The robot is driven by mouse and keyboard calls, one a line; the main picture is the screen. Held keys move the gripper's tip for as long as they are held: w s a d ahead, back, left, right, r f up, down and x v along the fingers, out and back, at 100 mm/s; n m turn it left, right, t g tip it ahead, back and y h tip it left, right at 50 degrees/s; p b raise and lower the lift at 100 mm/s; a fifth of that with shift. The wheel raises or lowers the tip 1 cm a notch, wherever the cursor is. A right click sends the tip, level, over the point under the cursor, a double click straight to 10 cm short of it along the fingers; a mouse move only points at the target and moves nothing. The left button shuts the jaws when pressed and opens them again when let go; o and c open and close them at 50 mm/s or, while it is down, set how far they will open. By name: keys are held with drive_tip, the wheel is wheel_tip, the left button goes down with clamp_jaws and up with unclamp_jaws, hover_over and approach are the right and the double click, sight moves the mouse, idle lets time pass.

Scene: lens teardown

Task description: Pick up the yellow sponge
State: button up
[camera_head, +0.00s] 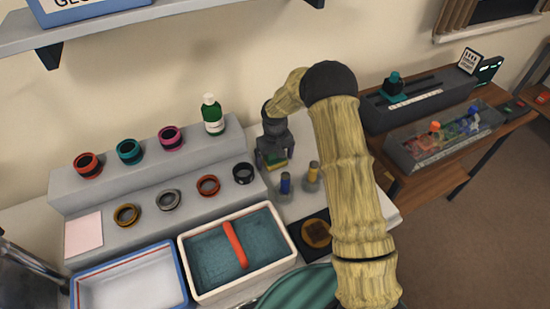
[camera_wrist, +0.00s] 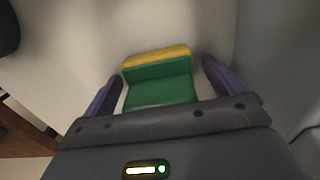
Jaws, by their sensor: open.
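The yellow sponge (camera_wrist: 157,56) has a green layer and shows in the wrist view between the two purple fingers of my gripper (camera_wrist: 162,84). A gap is visible between the sponge and each finger. In the head view my gripper (camera_head: 274,162) points down at the back of the table, right of the stepped grey stand. The sponge (camera_head: 276,163) shows there only as a small yellow and green patch between the fingers. I cannot tell how deep it sits between them.
The stepped stand (camera_head: 70,188) with several coloured rings and a green bottle (camera_head: 212,115) is close on the left. Blue (camera_head: 285,183) and yellow (camera_head: 313,171) capped items stand in front of the gripper. A white tray (camera_head: 186,252) with teal lining lies nearer.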

drive_tip(key=c, duration=1.1)
wheel_tip(320, 180, up, 10)
drive_tip(key=shift+b, duration=0.6)
drive_tip(key=o, duration=0.4)
drive_tip(key=shift+c, duration=1.4)
drive_tip(key=shift+r, duration=0.1)
